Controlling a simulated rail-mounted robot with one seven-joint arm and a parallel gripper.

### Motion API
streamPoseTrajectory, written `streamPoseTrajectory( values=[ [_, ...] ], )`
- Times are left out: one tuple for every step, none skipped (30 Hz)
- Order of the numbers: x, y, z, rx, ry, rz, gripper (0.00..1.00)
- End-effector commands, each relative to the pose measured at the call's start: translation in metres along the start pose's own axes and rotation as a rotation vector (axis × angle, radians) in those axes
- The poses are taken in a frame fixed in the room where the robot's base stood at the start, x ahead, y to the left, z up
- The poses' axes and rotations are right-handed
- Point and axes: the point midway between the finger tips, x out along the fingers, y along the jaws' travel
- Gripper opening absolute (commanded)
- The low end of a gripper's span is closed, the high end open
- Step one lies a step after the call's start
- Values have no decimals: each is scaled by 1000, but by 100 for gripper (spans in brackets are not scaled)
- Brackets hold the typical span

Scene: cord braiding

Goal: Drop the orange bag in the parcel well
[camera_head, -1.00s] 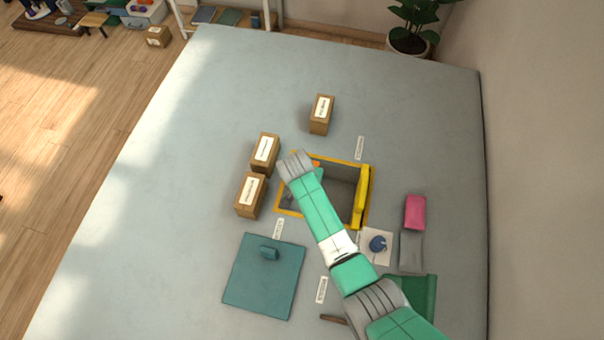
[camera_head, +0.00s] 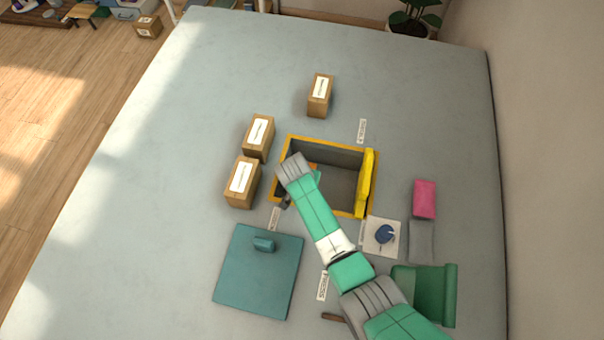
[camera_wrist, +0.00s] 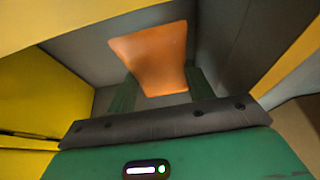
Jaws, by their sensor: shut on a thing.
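The parcel well (camera_head: 330,157) is a grey-walled square opening with a yellow-orange rim, set in the pale surface. Its yellow flap (camera_head: 366,182) stands up along the right side. My gripper (camera_head: 314,174) points down at the left part of the opening, and my wrist hides much of it. The orange bag (camera_wrist: 152,55) is between the two green fingers in the wrist view, with grey well walls around it. Only a sliver of the bag (camera_head: 312,167) shows in the head view. I cannot tell how far it is above the well's floor.
Brown boxes stand at the well's left (camera_head: 258,137), (camera_head: 242,182) and behind it (camera_head: 320,95). A teal panel with a handle (camera_head: 258,275) lies at front left. A blue item (camera_head: 385,234), pink block (camera_head: 424,198), grey block (camera_head: 420,242) and green piece (camera_head: 435,290) lie right.

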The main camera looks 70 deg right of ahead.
Motion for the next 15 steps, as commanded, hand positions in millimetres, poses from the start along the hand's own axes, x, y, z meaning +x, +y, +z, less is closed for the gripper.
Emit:
streamPoseTrajectory(
  values=[
    [-1,0,0,0,0,0,29],
    [-1,0,0,0,0,0,29],
    [-1,0,0,0,0,0,29],
    [-1,0,0,0,0,0,58],
    [-1,0,0,0,0,0,64],
    [-1,0,0,0,0,0,72],
    [-1,0,0,0,0,0,77],
    [-1,0,0,0,0,0,77],
    [-1,0,0,0,0,0,77],
    [-1,0,0,0,0,0,77],
    [-1,0,0,0,0,0,77],
    [-1,0,0,0,0,0,77],
    [-1,0,0,0,0,0,77],
    [-1,0,0,0,0,0,77],
    [-2,0,0,0,0,0,77]
  ],
)
